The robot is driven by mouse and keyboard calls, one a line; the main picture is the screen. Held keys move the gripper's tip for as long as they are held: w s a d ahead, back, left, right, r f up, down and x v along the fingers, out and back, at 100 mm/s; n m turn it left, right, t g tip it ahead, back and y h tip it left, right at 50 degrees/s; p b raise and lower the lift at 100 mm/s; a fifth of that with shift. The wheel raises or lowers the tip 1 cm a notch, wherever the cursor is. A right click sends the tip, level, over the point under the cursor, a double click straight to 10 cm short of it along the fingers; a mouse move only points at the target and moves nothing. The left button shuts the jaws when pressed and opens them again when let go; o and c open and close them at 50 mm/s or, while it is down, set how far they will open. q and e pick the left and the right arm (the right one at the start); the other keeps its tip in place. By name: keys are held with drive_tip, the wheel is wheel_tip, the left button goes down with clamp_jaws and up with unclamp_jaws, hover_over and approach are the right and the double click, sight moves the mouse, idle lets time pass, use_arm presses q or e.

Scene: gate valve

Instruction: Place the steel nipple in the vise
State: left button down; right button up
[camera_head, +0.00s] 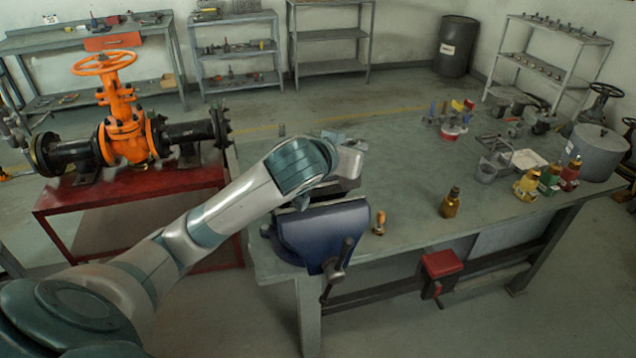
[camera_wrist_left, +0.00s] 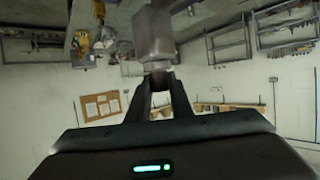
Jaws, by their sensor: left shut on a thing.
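The blue vise (camera_head: 325,232) is fixed at the near left edge of the workbench, with its handle hanging at the front. My left arm reaches over the vise from the left, and its wrist hides much of the vise's back part in the head view. In the left wrist view my left gripper (camera_wrist_left: 158,84) is shut on a grey faceted metal piece, which looks like the steel nipple (camera_wrist_left: 153,35), at the fingertips. The nipple is hidden in the head view, so I cannot tell whether it touches the vise jaws. My right gripper is not in view.
On the green workbench (camera_head: 400,175), a small brass-and-orange item (camera_head: 379,223) stands just right of the vise and an amber bottle (camera_head: 450,203) farther right. Several bottles and a grey pot (camera_head: 597,153) stand at the right. An orange gate valve (camera_head: 122,125) sits on a red stand at left.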

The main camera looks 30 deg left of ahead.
use_arm(q)
drive_tip(key=s+a+f+p, duration=0.1)
drive_tip(key=s+a+f, duration=0.3)
drive_tip(key=s+a, duration=0.1)
drive_tip(key=shift+s+f, duration=0.15)
drive_tip(key=shift+s, duration=0.1)
idle(0.3)
wheel_tip(320, 180, down, 4)
drive_tip(key=shift+p, duration=0.65)
drive_tip(key=shift+f, duration=0.15)
